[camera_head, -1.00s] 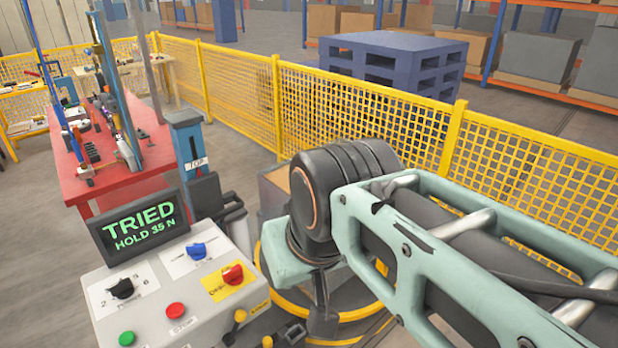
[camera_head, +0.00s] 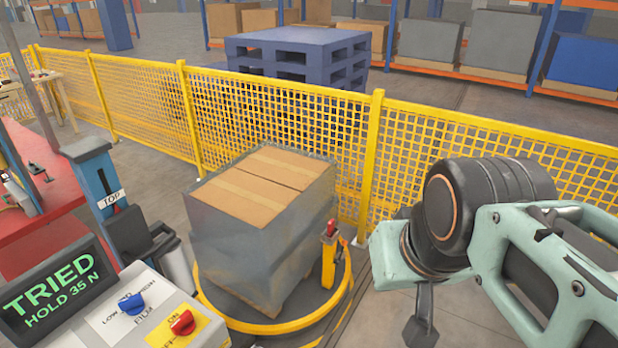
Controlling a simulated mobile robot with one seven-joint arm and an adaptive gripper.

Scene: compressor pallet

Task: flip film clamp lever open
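A yellow upright post (camera_head: 328,262) with a red part (camera_head: 331,228) on top stands at the right front corner of the wrapped load. It looks like the film clamp with its lever, but it is too small to tell the lever's position. The wrapped load (camera_head: 240,255) is a stack of cartons in grey film. My arm is at the right of the head view, apart from the post. A dark end piece, seemingly my gripper (camera_head: 421,328), hangs below the wrist, right of and nearer than the post. Its fingers cannot be made out.
A yellow ring (camera_head: 255,328) runs around the load. A control panel (camera_head: 140,315) with a screen (camera_head: 52,292) reading "TRIED HOLD 35 N" stands at lower left. A blue post marked TOP (camera_head: 100,185) is left of the load. Yellow mesh fence (camera_head: 270,130) closes the back.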

